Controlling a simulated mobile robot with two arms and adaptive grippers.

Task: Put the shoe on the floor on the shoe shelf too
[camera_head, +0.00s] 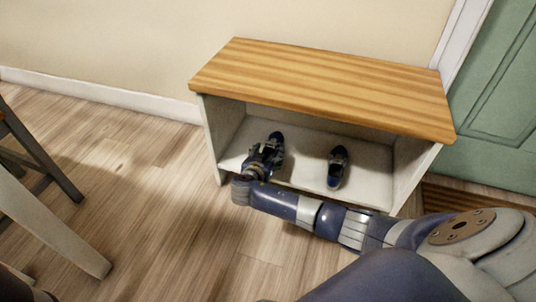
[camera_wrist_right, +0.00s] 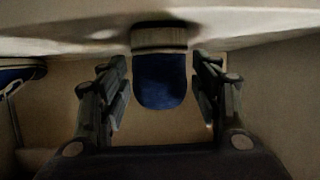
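A low shoe shelf (camera_head: 330,85) with a wooden top and white inside stands against the wall. A dark blue shoe (camera_head: 338,168) stands on its white board right of centre. Another dark blue shoe (camera_head: 277,141) is at the left of the board, partly hidden by my right gripper (camera_head: 262,158). In the right wrist view this shoe (camera_wrist_right: 160,82) lies between the fingers of my right gripper (camera_wrist_right: 160,90), with a gap on each side, its sole against the white board. The other shoe (camera_wrist_right: 18,74) shows at the left edge. My left gripper is not in view.
Wooden chair legs (camera_head: 75,240) stand at the left. A green door (camera_head: 500,110) is at the right, with a brown mat (camera_head: 465,195) before it. The wood floor (camera_head: 150,210) between chair and shelf is clear; no shoe shows on it.

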